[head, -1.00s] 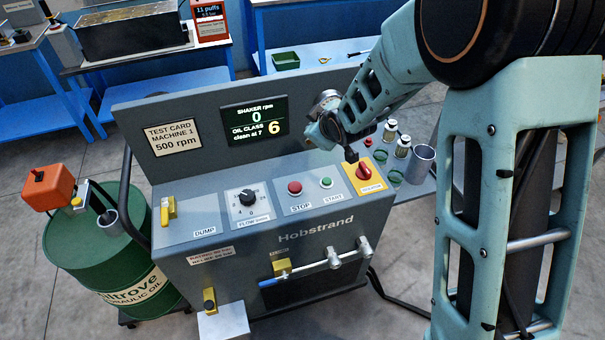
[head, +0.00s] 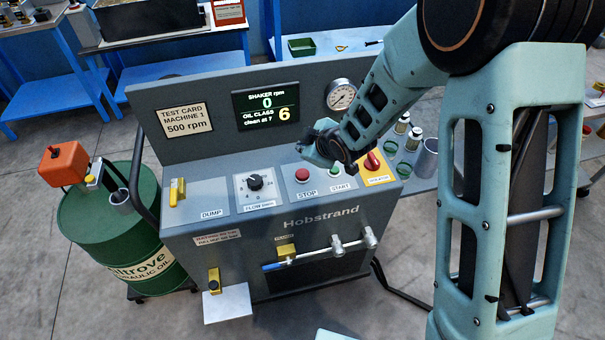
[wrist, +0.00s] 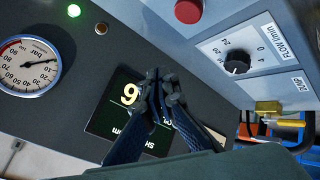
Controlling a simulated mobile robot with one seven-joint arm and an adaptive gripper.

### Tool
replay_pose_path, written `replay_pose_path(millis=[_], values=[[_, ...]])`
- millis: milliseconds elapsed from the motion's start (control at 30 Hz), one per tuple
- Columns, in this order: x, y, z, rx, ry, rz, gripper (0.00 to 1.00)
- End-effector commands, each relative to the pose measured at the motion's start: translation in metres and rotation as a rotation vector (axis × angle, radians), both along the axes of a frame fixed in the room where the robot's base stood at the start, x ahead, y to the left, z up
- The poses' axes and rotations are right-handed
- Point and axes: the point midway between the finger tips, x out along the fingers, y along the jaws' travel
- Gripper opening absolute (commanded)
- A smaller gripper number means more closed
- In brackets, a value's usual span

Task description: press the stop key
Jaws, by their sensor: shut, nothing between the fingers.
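The stop key is a round red button (head: 302,175) on the console's sloping panel, above the STOP label. It also shows at the top of the wrist view (wrist: 188,11). The green start key (head: 336,170) sits just right of it. In the wrist view my gripper's fingers (wrist: 160,78) are together and empty, in front of the display and apart from the stop key.
A red rotary switch (head: 372,161) on a yellow plate stands right of the start key. The flow knob (head: 255,183) and yellow dump lever (head: 176,191) are to the left. The upright display (head: 265,106) reads shaker 0 rpm, oil class 6. A gauge (head: 341,95) is beside it.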

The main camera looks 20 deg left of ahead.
Motion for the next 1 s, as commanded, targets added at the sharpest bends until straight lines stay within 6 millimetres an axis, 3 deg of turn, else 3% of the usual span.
replay_pose_path(millis=[500, 1000], values=[[0.000, 0.000, -0.071, 0.001, -0.001, -0.001, 0.00], [0.000, 0.000, -0.078, 0.001, 0.000, -0.001, 0.00]])
